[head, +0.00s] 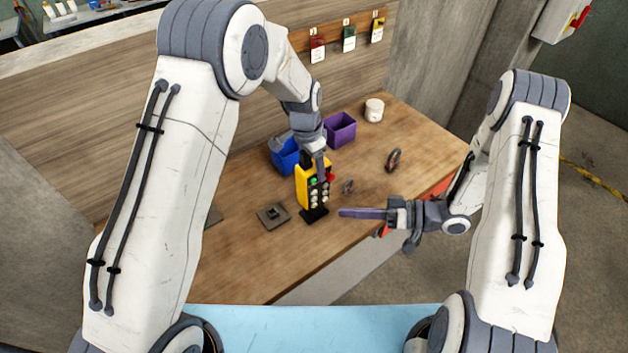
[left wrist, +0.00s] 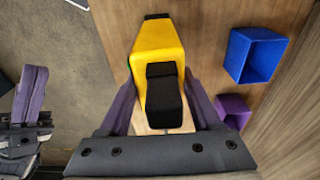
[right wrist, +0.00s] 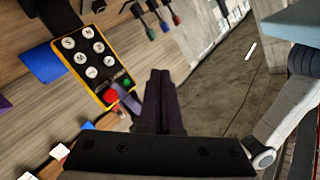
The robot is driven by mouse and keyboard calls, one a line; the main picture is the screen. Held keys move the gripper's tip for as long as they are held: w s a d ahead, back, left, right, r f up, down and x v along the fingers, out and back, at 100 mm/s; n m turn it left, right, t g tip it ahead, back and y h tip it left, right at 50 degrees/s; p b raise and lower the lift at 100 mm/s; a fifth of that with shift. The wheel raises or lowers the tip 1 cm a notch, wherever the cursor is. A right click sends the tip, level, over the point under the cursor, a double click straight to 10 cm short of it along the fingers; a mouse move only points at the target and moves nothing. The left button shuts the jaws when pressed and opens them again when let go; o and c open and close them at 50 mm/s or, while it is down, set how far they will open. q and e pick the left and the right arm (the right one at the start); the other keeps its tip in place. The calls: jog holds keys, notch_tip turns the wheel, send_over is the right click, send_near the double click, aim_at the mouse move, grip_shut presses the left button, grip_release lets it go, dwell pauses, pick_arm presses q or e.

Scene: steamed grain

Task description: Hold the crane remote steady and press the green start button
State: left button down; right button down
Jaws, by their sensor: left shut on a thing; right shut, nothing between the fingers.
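The yellow crane remote (head: 303,190) stands upright above the wooden table, its button face turned toward my right gripper. My left gripper (head: 320,165) is shut on the remote's upper part from above; in the left wrist view its fingers sit on both sides of the remote (left wrist: 158,45) and its black top. The green start button (head: 313,181) and a red button (head: 330,177) are near the top; the green button also shows in the right wrist view (right wrist: 127,83). My right gripper (head: 345,213) is shut and empty, to the right of the remote's lower end and apart from it.
A blue bin (head: 285,158) and a purple bin (head: 340,129) stand behind the remote. A white jar (head: 374,110), a dark ring-like item (head: 393,160) and a small grey shackle (head: 348,186) lie to the right. A dark square plate (head: 272,215) lies left of the remote.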

aim_at(306, 184)
pick_arm(q)
jog(key=shift+r, duration=0.1)
dwell(0.3)
pick_arm(e)
jog(key=w+a, duration=0.5)
jog(key=w, duration=0.2)
dwell(0.3)
jog(key=shift+w+a, duration=0.1)
jog(key=shift+a, duration=0.05)
dwell(1.8)
jog(key=shift+w+a, duration=0.15)
jog(key=shift+w, duration=0.1)
jog(key=shift+w+a, duration=0.25)
jog(key=shift+w, duration=0.15)
dwell(0.7)
jog(key=shift+s, duration=0.1)
jog(key=shift+s+d, duration=0.5)
jog(key=shift+s, duration=0.15)
jog(key=shift+d, duration=0.1)
